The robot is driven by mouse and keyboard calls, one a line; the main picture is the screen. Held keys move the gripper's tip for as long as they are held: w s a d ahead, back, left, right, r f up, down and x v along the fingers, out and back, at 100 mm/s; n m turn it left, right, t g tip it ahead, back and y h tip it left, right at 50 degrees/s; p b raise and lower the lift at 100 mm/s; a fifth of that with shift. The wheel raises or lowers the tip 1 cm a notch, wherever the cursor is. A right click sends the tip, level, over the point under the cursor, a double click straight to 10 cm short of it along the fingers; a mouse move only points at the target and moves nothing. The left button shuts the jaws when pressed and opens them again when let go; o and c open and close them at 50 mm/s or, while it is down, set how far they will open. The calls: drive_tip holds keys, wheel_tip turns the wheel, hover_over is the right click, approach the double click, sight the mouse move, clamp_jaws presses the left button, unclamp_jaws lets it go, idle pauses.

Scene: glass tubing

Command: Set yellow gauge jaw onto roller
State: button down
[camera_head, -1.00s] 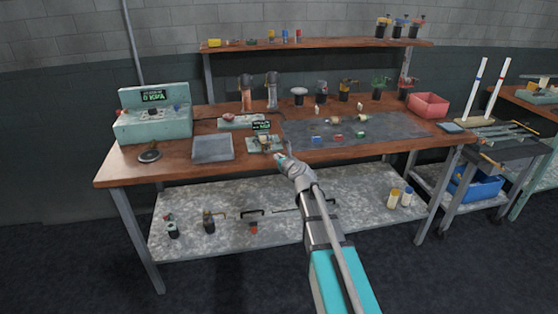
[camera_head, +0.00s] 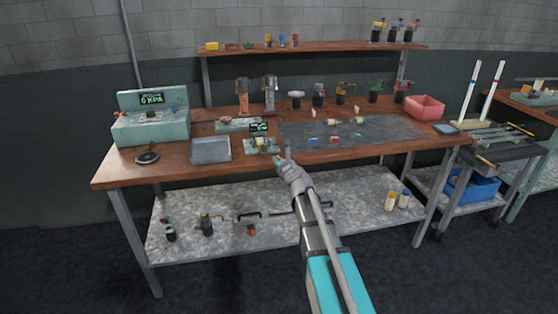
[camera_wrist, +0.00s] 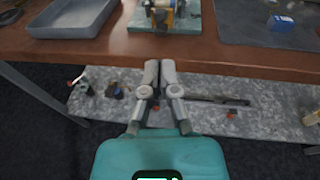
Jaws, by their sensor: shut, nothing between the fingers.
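The roller cannot be made out clearly. My gripper (camera_wrist: 160,66) is shut and empty, in front of the bench edge and just short of the gauge. In the head view my gripper (camera_head: 287,155) is small and partly hidden by my wrist.
A grey tray (camera_head: 210,150) lies left of the gauge and a dark mat (camera_head: 390,128) with small coloured parts lies right. A pressure box (camera_head: 150,128) stands at the left end. The bench edge (camera_wrist: 230,68) and lower shelf (camera_head: 350,197) are close to my arm.

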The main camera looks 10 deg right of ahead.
sight(265, 145)
drive_tip(key=b+x, duration=0.2)
drive_tip(key=x, duration=1)
drive_tip(key=shift+w, duration=0.2)
drive_tip(key=x, duration=0.3)
drive_tip(key=shift+w+d+r, duration=0.2)
drive_tip(key=shift+w+r, duration=0.05)
drive_tip(key=shift+r, duration=0.1)
drive_tip(key=shift+s, duration=0.1)
drive_tip(key=shift+s+d, duration=0.1)
drive_tip(key=shift+s, duration=0.5)
drive_tip(key=p+v, duration=0.2)
drive_tip(key=v, duration=1.1)
